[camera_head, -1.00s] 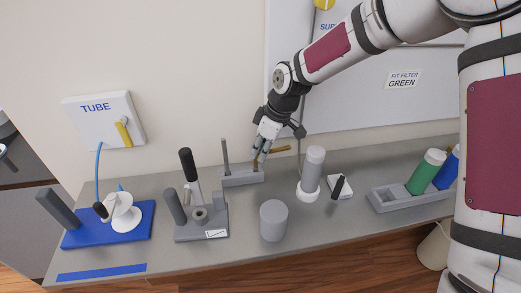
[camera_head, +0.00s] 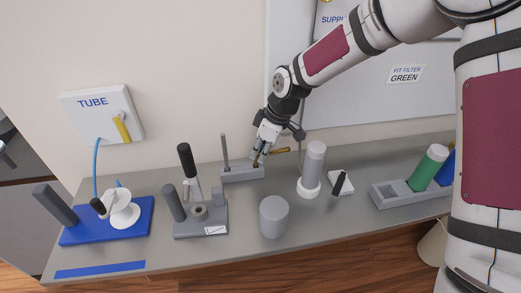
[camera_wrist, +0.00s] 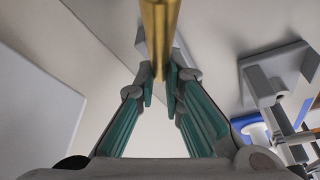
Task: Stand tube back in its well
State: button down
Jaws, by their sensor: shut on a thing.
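My gripper (camera_head: 262,150) is shut on a brass tube (camera_wrist: 160,30), which runs from the top of the wrist view down between the fingertips. In the head view the tube's lower end (camera_head: 256,164) shows just below the fingers, at the right end of a small grey block (camera_head: 240,174). It looks upright there. I cannot tell how deep it sits in the block's well. A thin grey rod (camera_head: 225,150) stands at the block's left end. The block partly shows behind the tube in the wrist view.
A brass handle (camera_head: 280,150) sticks out right of my fingers. A white-based grey cylinder (camera_head: 312,170) and a grey canister (camera_head: 274,217) stand right and in front. A grey fixture (camera_head: 200,222) is at left, a grey rack (camera_head: 400,195) with a green cylinder (camera_head: 428,168) at right.

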jog(key=shift+f+b, duration=0.3)
jog(key=shift+f, duration=0.6)
jog(key=c, duration=1.6)
grip_release()
jog(key=v, duration=1.1)
jog(key=shift+d+r, duration=0.1)
jog(key=shift+r, duration=0.25)
jog(key=shift+s+r, duration=0.1)
